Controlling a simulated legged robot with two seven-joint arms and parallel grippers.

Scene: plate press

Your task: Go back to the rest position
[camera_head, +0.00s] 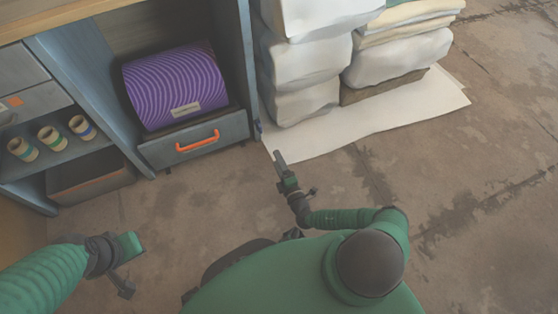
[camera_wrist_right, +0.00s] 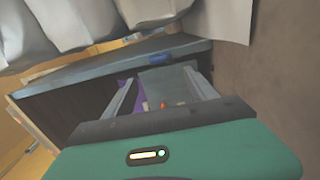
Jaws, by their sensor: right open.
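My right gripper (camera_head: 279,160) is stretched out over the floor, in front of the white sheet and to the right of the cabinet. In the right wrist view its two fingers (camera_wrist_right: 162,92) stand apart with nothing held between them. My left gripper (camera_head: 131,264) is at the lower left, over bare floor in front of the cabinet. It is seen from above, and its finger gap is not clear. I see nothing held at it.
A blue-grey cabinet (camera_head: 88,72) holds a purple patterned box (camera_head: 172,82) above a drawer with an orange handle (camera_head: 198,141). Stacked white sacks (camera_head: 305,60) stand on a white sheet (camera_head: 400,121). The floor at right is clear.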

